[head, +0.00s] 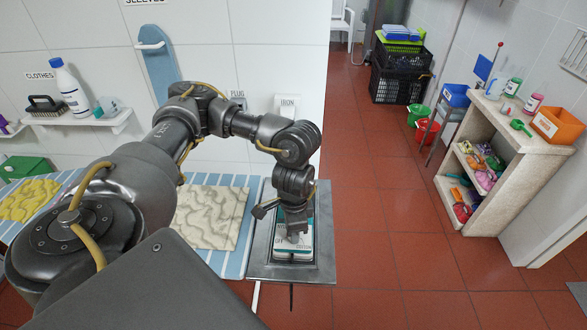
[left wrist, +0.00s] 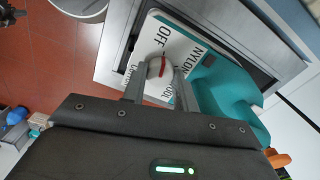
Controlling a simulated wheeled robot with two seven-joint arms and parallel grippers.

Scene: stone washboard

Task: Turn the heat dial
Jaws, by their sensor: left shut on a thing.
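In the head view my left gripper (head: 293,236) points down at the white and teal iron (head: 306,252), covering the dial. I cannot tell exactly which word the red mark faces. My right gripper is not in view.
The iron rests in a grey metal tray (head: 262,262) at the counter's right end. A striped blue board (head: 233,264) with a wrinkled beige cloth (head: 212,218) lies to its left. A shelf unit (head: 520,150) stands far right across open red floor (head: 390,220).

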